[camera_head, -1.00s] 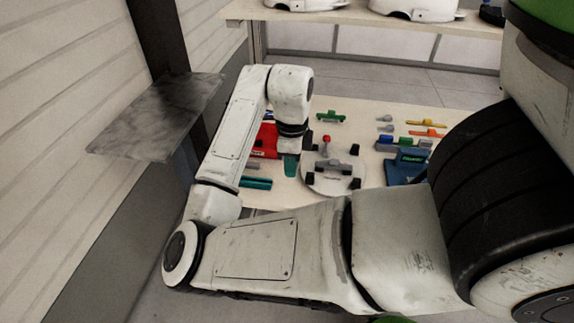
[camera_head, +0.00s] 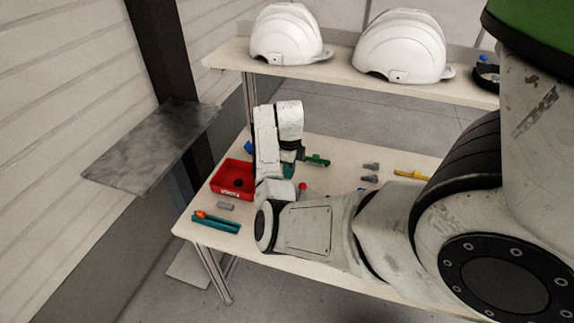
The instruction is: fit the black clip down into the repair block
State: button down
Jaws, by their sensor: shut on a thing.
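My gripper (camera_head: 288,172) shows only in part, as a small teal piece below the wrist, low over the worktable (camera_head: 340,154). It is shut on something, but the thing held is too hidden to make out. I cannot pick out the black clip for sure. The repair block cannot be made out either; my forearm covers much of the table's front middle.
A red tray (camera_head: 222,180) with a dark spot inside stands left of my arm. Teal bars (camera_head: 216,222) and a grey piece (camera_head: 226,206) lie in front. A green part (camera_head: 316,160) lies right of my gripper. White helmet shells (camera_head: 287,35) stand on the back shelf.

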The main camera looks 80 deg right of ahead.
jog(key=shift+s+f, duration=0.1)
jog(key=shift+f+b, duration=2)
jog(key=shift+f, duration=0.85)
jog(key=shift+f+b, duration=0.5)
jog(key=shift+f, duration=0.65)
dwell(0.4)
jog(key=c, duration=1)
grip_release()
jog(key=shift+c, duration=0.2)
notch_tip(320, 180, up, 11)
jog(key=shift+f+b, duration=0.1)
jog(key=shift+b, duration=0.5)
